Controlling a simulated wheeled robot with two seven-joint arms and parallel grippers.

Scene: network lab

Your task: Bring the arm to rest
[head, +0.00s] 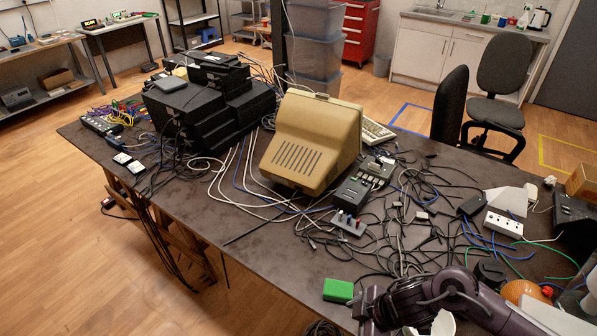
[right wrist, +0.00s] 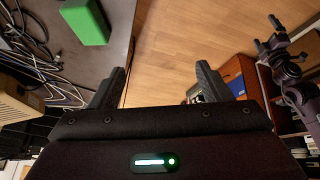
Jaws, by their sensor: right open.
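The green sponge (head: 338,290) lies on the dark tabletop close to the table's front edge, in the lower middle of the head view. It also shows at the upper left of the right wrist view (right wrist: 84,20). My right gripper (right wrist: 165,84) is open, with its two dark fingers apart and nothing between them. In the right wrist view the sponge is beyond and left of the left finger, not between the fingers. In the head view my right arm comes in from the lower right, its end just right of the sponge. My left gripper is not seen.
A beige monitor (head: 314,144) stands mid-table, with tangled cables (head: 405,215) to its right. A white power strip (head: 503,224) and an orange round object (head: 524,291) are at the right. Bare tabletop (head: 262,262) lies left of the sponge. A sink counter (head: 468,22) stands far back.

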